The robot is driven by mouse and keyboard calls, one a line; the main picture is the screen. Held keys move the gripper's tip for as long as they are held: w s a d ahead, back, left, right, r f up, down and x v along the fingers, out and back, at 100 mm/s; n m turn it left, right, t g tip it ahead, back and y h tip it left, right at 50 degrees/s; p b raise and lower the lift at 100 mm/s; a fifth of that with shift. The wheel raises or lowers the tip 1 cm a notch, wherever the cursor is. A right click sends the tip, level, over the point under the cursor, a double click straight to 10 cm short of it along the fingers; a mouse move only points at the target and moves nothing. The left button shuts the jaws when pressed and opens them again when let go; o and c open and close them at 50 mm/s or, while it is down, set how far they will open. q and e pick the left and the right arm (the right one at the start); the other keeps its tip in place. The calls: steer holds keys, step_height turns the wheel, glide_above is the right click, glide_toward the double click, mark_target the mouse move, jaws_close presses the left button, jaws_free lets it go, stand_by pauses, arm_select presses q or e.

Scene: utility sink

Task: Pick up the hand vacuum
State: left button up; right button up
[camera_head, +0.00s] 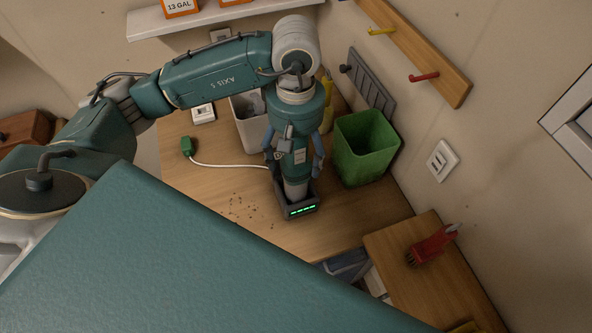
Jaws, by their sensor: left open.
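The hand vacuum (296,189) appears to stand upright in a dark charging dock (302,212) with a row of green lights, on the wooden counter. Its pale grey lower part shows; my arm and gripper hide most of the rest. My left gripper (296,165) points down from above, open, with a finger on either side of the vacuum's upper part. I cannot tell whether the fingers touch it. My right gripper is out of view.
A green bin (365,147) stands close right of the gripper. A white bin (248,125) and yellow bottle (327,103) stand behind. A white cord (228,165) runs left to a green plug (187,146). Crumbs (248,211) lie front left. A red brush (432,246) lies at right.

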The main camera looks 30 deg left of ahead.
arm_select(q)
steer(key=shift+w+f, duration=0.1)
steer(key=shift+f, duration=0.95)
steer(key=c, duration=1.2)
steer(key=shift+c, duration=0.3)
steer(key=shift+r, duration=0.15)
